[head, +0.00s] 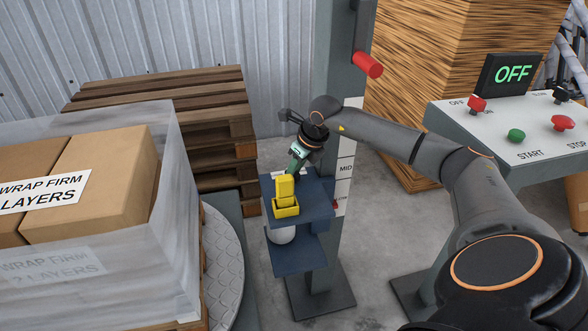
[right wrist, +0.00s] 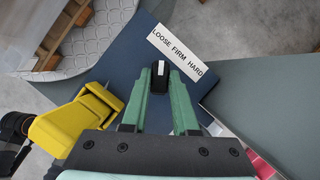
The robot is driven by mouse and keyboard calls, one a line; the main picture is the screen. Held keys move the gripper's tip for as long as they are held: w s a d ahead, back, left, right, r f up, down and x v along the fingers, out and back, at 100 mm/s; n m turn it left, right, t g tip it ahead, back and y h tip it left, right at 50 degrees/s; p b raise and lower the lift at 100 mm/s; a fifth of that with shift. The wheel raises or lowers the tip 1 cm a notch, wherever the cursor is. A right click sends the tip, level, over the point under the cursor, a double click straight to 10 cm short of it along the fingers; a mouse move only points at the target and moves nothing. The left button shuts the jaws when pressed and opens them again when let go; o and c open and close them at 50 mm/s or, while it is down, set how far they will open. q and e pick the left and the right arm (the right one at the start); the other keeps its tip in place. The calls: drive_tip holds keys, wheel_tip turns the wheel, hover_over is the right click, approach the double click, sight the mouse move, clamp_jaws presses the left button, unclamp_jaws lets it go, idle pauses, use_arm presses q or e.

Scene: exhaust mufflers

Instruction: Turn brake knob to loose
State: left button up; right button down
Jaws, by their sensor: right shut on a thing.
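The brake knob (right wrist: 160,76) is a small black knob with a white mark on top, on the blue plate (right wrist: 140,50) in the right wrist view. A white label (right wrist: 178,50) beside it reads LOOSE FIRM HARD. The white mark faces the label side; I cannot tell exactly which word it points to. My right gripper (right wrist: 160,82) has green fingers, shut on the knob from both sides. In the head view my right gripper (head: 294,164) reaches down to the blue shelf's back edge and hides the knob. My left gripper is not in view.
A yellow part (head: 286,192) stands on the blue shelf (head: 318,204), close to my right gripper. Wrapped boxes (head: 100,180) stand on a turntable (head: 222,255) at left. A red handle (head: 368,65) juts from the post. A control panel (head: 530,125) showing OFF stands at right.

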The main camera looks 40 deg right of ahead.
drive_tip(key=shift+r+n+y, duration=0.1)
drive_tip(key=shift+n+y, duration=0.2)
drive_tip(key=shift+n, duration=0.6)
drive_tip(key=c, duration=0.7)
unclamp_jaws()
